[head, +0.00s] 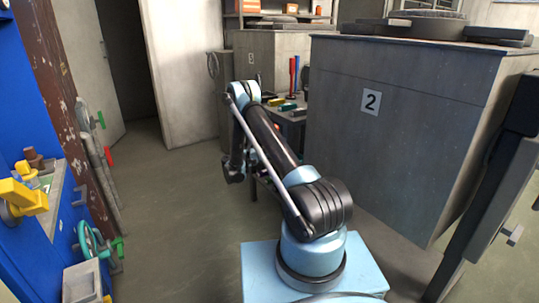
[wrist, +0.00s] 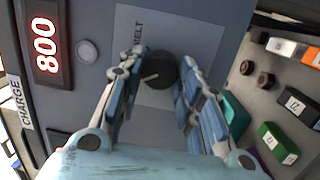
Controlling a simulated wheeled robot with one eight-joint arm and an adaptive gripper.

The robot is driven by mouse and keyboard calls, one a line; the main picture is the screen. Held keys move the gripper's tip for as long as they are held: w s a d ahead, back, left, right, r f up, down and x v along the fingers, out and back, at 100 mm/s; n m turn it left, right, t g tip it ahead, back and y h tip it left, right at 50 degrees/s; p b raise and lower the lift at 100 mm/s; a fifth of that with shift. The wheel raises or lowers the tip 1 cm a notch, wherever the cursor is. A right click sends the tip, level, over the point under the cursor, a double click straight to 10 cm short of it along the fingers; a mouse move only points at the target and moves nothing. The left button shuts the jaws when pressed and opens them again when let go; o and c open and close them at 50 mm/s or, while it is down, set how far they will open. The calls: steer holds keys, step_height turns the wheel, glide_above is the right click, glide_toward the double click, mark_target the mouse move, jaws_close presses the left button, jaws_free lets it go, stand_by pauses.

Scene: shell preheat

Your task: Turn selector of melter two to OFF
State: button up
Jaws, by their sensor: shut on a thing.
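A round black selector knob (wrist: 163,66) with a pale pointer line sits on a grey plate (wrist: 125,22) in the wrist view. The word MELT is printed on the plate, and the pointer line points left in the picture. My gripper (wrist: 161,74) is shut on the knob, one pale blue finger at each side. No OFF mark can be read. In the head view my gripper (head: 234,172) is small and dark, left of the large grey cabinet marked 2 (head: 400,150); the knob is hidden there.
A red display (wrist: 46,46) reads 800 beside a round grey button (wrist: 87,51) and a CHARGE label (wrist: 24,104). Coloured blocks (wrist: 281,143) lie on a surface at right. In the head view, blue equipment with a green handwheel (head: 88,240) stands left; the floor between is clear.

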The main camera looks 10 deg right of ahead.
steer(key=shift+a+f+n, duration=0.1)
steer(key=shift+f+n, duration=0.05)
steer(key=shift+n, duration=1.15)
steer(key=o, duration=1.1)
steer(key=shift+c, duration=0.2)
steer(key=v, duration=1.2)
steer(key=shift+f, duration=0.15)
